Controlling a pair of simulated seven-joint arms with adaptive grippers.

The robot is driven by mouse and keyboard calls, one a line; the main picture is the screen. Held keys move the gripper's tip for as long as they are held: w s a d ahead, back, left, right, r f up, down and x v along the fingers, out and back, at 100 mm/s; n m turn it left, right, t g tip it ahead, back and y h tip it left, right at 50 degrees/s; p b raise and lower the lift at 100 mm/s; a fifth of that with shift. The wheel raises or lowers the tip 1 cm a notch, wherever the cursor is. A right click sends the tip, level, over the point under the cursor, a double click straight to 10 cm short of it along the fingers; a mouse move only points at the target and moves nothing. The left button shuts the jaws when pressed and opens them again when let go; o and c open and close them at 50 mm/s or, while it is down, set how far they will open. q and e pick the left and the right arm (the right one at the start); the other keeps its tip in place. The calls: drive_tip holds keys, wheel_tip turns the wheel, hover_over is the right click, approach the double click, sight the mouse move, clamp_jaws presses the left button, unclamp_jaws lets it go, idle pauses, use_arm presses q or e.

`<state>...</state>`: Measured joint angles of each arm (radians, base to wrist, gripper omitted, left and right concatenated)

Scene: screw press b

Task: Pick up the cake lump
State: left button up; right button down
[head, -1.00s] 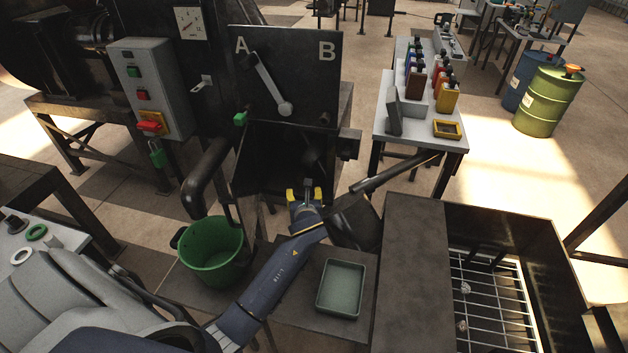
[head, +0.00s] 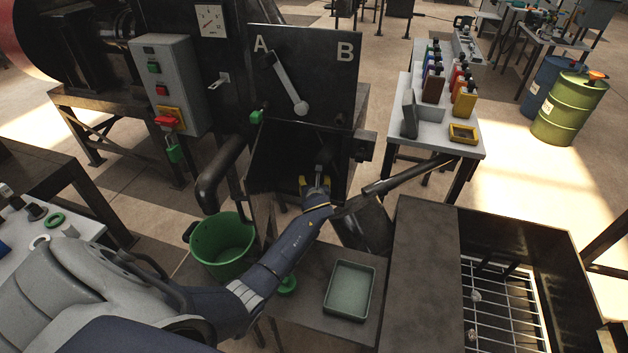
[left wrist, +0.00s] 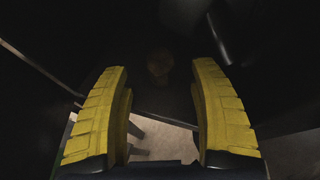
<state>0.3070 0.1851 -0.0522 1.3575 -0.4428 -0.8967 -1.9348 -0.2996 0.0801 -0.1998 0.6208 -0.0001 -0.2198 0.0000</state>
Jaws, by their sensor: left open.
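My left gripper (head: 315,184) is at the mouth of the dark press chamber (head: 285,160), below the panel marked A and B. In the left wrist view its two yellow fingers (left wrist: 160,85) are spread wide with nothing between them. A dim brownish rounded lump (left wrist: 160,66) shows beyond the fingertips, apart from them. It may be the cake lump, but the chamber is too dark to be sure. In the head view I cannot make out the lump. My right gripper is not in view.
A green bucket (head: 222,243) stands left of my left forearm. A shallow grey-green tray (head: 350,291) lies on the low bench to the right. A lever (head: 287,84) is on the panel. A dark bar (head: 400,176) slopes right of the gripper. A box with a wire grid (head: 503,310) is at lower right.

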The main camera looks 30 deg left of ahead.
sight(314, 178)
use_arm(q)
drive_tip(key=shift+x, duration=2.65)
drive_tip(key=shift+r, duration=0.1)
drive_tip(key=c, duration=1.3)
